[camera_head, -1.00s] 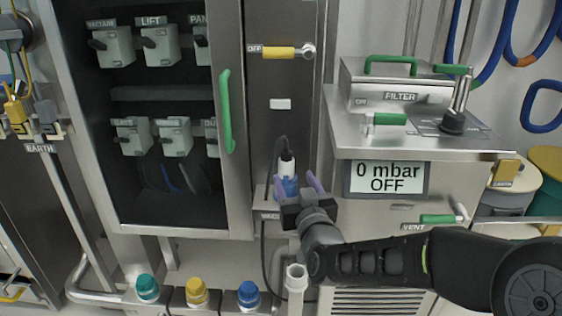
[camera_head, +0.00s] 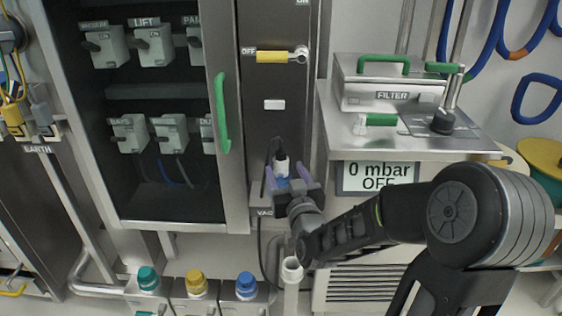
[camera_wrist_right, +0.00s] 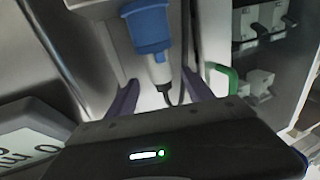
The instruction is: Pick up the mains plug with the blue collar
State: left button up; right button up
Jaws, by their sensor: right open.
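The mains plug (camera_head: 282,165) has a white body, a blue collar and a dark cable at its top. It sits upright on a small shelf at the foot of the dark panel. It also shows in the right wrist view (camera_wrist_right: 149,32), with its blue collar in the upper middle. My right gripper (camera_head: 286,178) is open, its purple fingers on either side of the plug. In the right wrist view my gripper (camera_wrist_right: 160,80) shows a gap between the fingers, with the white body and cable in line with it. I cannot tell whether either finger touches. My left gripper is out of view.
A cabinet door with a green handle (camera_head: 221,112) stands left of the plug. The steel filter unit (camera_head: 385,145) and its display (camera_head: 376,177) are close on the right. A pale pipe (camera_head: 291,272) and several coloured knobs are below.

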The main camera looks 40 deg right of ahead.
aim_at(283, 165)
dwell(0.3)
jog(key=x, duration=0.5)
jog(key=shift+w+r+b, duration=0.1)
jog(key=shift+r+b, duration=0.05)
jog(key=shift+b, duration=0.2)
jog(key=shift+c, duration=0.4)
grip_shut()
dwell(0.5)
